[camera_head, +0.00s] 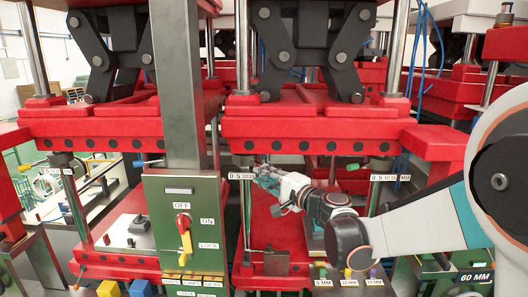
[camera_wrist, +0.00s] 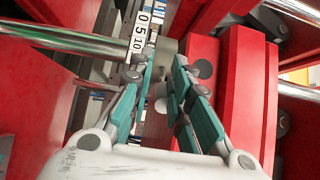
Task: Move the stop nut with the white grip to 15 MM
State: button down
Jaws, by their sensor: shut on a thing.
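My gripper (camera_head: 258,177) reaches in from the right to the scale plate (camera_head: 241,176) under the front edge of the middle red press. In the wrist view my gripper's teal fingers (camera_wrist: 166,62) come close together on the stop nut beside the scale plate (camera_wrist: 140,32), which shows 0, 5 and 10 there. I cannot tell which mark the nut stands at.
Another blue grip (camera_head: 141,163) is on the left. A green control box (camera_head: 186,225) stands left of my gripper. A bright steel rod (camera_wrist: 60,40) crosses the wrist view.

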jog(key=shift+d, duration=0.15)
jog(key=shift+w+d, duration=0.9)
jog(key=shift+d, duration=0.05)
jog(key=c, duration=1.8)
grip_release()
jog(key=shift+a, duration=0.1)
jog(key=shift+s, duration=0.1)
jog(key=shift+b+v, duration=0.45)
jog(key=shift+v, duration=3.05)
